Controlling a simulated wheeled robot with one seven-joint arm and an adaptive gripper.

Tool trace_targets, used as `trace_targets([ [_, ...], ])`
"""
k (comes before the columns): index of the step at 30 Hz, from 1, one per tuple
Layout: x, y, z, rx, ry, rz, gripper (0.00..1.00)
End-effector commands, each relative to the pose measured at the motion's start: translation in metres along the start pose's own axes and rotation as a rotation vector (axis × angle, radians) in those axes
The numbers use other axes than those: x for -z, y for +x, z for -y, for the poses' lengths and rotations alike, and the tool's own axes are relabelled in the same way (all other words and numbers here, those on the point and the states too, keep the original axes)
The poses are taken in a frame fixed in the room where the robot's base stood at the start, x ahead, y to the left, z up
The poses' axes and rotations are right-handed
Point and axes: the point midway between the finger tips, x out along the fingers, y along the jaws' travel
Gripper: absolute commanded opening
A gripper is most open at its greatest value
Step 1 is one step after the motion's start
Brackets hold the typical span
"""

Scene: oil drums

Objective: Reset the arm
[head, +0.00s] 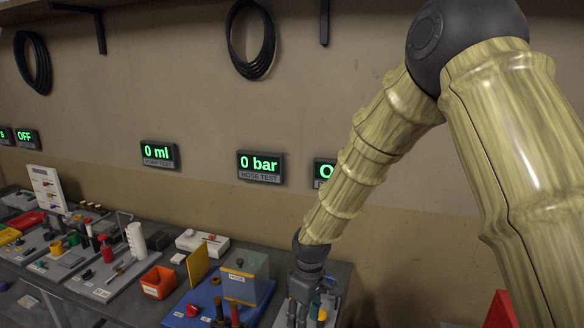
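My arm comes in from the right in the head view, bends at a dark joint at the top and reaches down to the right end of the workbench (350,270). My gripper (297,312) is small and dark at the lower middle, pointing down over the bench's right end. Its fingertips are near the bottom edge of the picture, and small green and yellow parts show beside it. I cannot make out whether the fingers are apart or hold anything.
Wall displays read "0 ml" (157,153) and "0 bar" (260,165). Something red (502,312) stands at bottom right.

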Motion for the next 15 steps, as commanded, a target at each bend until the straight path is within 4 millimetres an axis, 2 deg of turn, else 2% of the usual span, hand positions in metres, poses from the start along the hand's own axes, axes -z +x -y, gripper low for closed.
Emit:
trace_targets([
  [1, -0.009, 0.023, 0.002, 0.011, 0.025, -0.001, 0.42],
  [5, -0.036, 0.082, 0.009, 0.032, 0.113, -0.014, 0.42],
  [9, -0.075, 0.151, 0.021, 0.050, 0.236, -0.030, 0.42],
  [15, -0.137, 0.236, 0.043, 0.061, 0.409, -0.039, 0.42],
])
